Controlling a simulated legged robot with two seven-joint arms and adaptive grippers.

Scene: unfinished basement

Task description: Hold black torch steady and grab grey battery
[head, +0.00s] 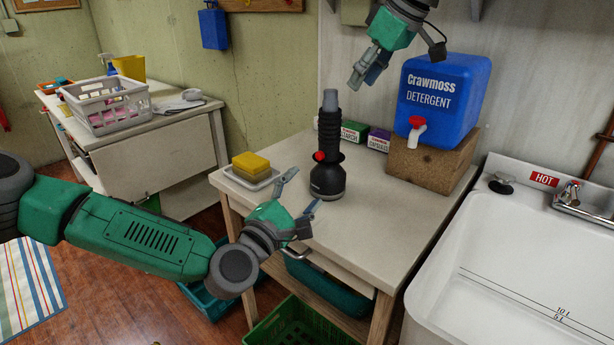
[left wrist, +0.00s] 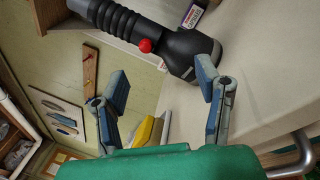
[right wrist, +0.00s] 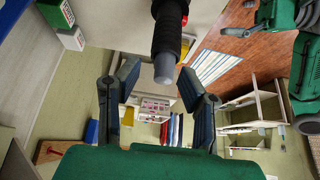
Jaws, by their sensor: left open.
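The black torch (head: 328,180) stands upright on the table, wide end down, with a red button on its side. My right gripper (head: 363,78) is open and empty, above and to the right of the battery. In the right wrist view the battery's end lies ahead between the fingers, not gripped.
A tray (head: 246,180) with yellow sponges sits left of the torch. Small boxes (head: 355,132) stand behind it. A sink (head: 540,260) adjoins the table. The table's front right is clear.

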